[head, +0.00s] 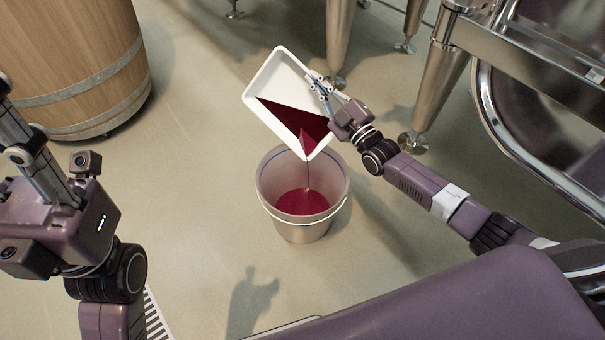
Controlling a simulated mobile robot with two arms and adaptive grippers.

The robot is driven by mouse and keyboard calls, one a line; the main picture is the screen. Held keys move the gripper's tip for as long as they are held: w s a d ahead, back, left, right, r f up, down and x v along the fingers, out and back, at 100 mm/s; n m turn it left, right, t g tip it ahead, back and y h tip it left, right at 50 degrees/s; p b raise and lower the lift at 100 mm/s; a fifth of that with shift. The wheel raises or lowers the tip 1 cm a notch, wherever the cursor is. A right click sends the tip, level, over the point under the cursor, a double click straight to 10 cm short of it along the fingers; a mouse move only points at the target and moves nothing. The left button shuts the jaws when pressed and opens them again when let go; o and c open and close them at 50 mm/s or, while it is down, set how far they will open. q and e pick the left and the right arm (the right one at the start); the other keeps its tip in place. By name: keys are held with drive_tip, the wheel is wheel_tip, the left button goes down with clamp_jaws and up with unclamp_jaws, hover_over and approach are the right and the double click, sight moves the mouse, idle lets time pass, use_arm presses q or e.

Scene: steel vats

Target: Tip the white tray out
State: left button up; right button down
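The white tray (268,84) is tilted above a bucket, its low corner pointing down at the opening. Dark red liquid (300,120) lies in its lower part, and a thin stream runs from the corner into the bucket (305,230). Red liquid also covers the bucket's bottom. My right gripper (322,88) is shut on the tray's right rim and holds it up. My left gripper (8,110) is at the left edge, far from the tray; its fingertips are partly out of frame, so its opening is unclear.
A wooden barrel (70,60) stands at the upper left. Steel vat legs (440,85) and a curved steel frame (490,110) are at the upper right. The floor (200,170) around the bucket is mostly clear. A floor grate (155,318) shows at the lower left.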

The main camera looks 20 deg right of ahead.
drive_tip(key=shift+s+a+r+n+y, duration=0.5)
drive_tip(key=shift+s+a+r+n, duration=0.25)
drive_tip(key=shift+s+a, duration=0.2)
